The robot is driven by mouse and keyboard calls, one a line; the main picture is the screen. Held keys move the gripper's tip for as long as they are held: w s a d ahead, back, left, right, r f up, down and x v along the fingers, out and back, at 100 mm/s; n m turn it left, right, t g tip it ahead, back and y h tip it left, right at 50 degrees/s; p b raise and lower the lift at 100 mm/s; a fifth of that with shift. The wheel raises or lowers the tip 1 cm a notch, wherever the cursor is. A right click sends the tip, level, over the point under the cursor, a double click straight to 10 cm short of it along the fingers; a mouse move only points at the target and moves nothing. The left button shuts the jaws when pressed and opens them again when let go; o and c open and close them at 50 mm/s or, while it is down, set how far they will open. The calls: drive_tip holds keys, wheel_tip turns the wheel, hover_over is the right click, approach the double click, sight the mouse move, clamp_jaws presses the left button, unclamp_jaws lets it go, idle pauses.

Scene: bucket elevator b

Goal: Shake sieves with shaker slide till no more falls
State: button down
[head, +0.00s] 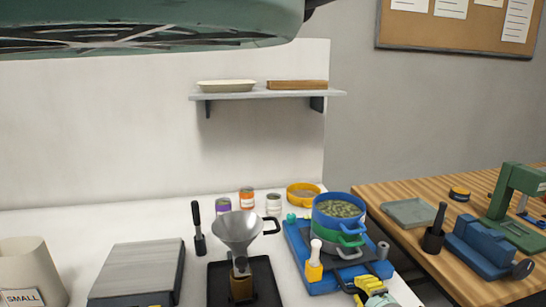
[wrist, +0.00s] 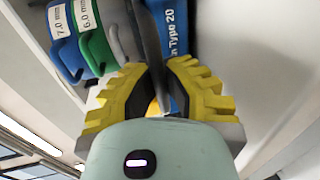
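The sieve stack stands on a blue shaker base (head: 298,242) at the bench's right end. The top blue sieve (head: 338,221) holds many green pieces. A green sieve (head: 335,237) and a grey pan (head: 345,252) are under it. A white-knobbed yellow handle (head: 315,263) stands at the base's front. My gripper (head: 362,287) is right of that handle, low by the base's front edge. In the wrist view its yellow fingers (wrist: 158,68) are apart, with a grey bar showing between them. Contact with the bar is unclear. The sieve labels "7.0 mm" (wrist: 60,22) and "6.0 mm" (wrist: 83,20) show there.
A metal funnel (head: 238,230) on a dark stand is to the left, with a scale (head: 137,274) beyond. A yellow sieve (head: 303,193) and small cans sit behind. A wooden table (head: 400,240) with a blue vise (head: 478,245) is right. A shelf (head: 250,95) hangs above.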

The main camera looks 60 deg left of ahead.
drive_tip(key=shift+f+v, duration=0.2)
drive_tip(key=shift+v, duration=0.85)
drive_tip(key=shift+f, duration=0.1)
drive_tip(key=shift+r+x, duration=0.2)
drive_tip(key=shift+x, duration=0.8)
drive_tip(key=shift+w+a+r, duration=0.1)
drive_tip(key=shift+w+a, duration=0.15)
drive_tip(key=shift+a, duration=0.4)
drive_tip(key=shift+w+a, duration=0.2)
drive_tip(key=shift+a, duration=0.45)
drive_tip(key=shift+s+d, duration=0.1)
drive_tip(key=shift+d, duration=0.05)
